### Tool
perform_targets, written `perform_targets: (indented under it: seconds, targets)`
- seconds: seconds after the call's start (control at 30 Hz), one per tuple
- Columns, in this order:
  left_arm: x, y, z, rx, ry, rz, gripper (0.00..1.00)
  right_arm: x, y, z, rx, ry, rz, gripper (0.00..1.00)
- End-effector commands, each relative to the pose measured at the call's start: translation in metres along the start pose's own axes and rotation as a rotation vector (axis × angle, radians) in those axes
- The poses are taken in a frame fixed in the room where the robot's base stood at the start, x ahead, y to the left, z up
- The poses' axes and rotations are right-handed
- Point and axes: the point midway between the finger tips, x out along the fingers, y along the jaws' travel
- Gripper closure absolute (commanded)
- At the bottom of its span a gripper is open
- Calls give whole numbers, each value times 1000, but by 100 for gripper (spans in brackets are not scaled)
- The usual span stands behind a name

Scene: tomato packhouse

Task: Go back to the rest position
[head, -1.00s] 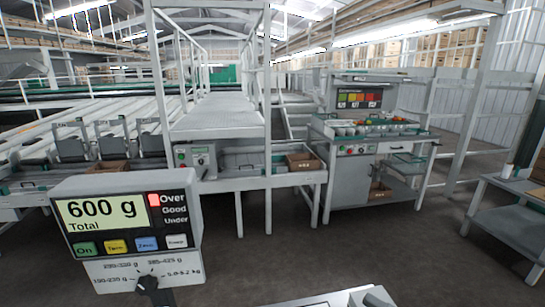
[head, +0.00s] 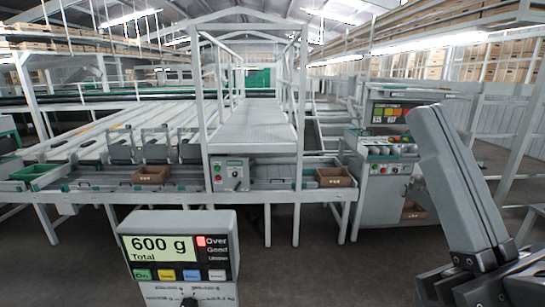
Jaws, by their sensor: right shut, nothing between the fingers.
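My right gripper (head: 434,120) stands at the right of the head view, close to the camera. Its long pale grey fingers point up and lean to the left, shut together with only a thin dark seam between them. They hold nothing. Its dark body with bolts is at the lower right, cut off by the frame edge. My left gripper is not in view.
A scale display (head: 180,245) reading 600 g, with the Over lamp lit red, stands in front at lower left. Behind it is a grading line with a control box (head: 230,175) and cardboard boxes (head: 151,174). A workstation (head: 385,190) stands behind my right gripper.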

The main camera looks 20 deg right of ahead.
Motion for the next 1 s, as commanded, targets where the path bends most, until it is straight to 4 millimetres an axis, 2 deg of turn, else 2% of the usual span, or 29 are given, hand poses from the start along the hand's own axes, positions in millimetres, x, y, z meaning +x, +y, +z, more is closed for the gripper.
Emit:
perform_targets:
  seconds: [0.03,0.07,0.1,0.37,0.7,0.83,0.9,1.0]
  targets:
    - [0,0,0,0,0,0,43,0,-5,15,141,-67,-18,100]
    - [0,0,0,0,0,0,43,-1,-5,18,227,-81,-15,100]
    - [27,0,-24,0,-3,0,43,28,0,-6,230,-73,-13,100]
    - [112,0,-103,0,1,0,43,118,17,-75,221,-74,-11,100]
    - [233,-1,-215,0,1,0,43,247,39,-175,218,-74,-10,100]
    - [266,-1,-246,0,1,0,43,283,46,-202,218,-74,-9,100]
    - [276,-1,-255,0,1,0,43,294,47,-210,218,-74,-9,100]
    - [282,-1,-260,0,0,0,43,300,48,-215,218,-74,-9,100]
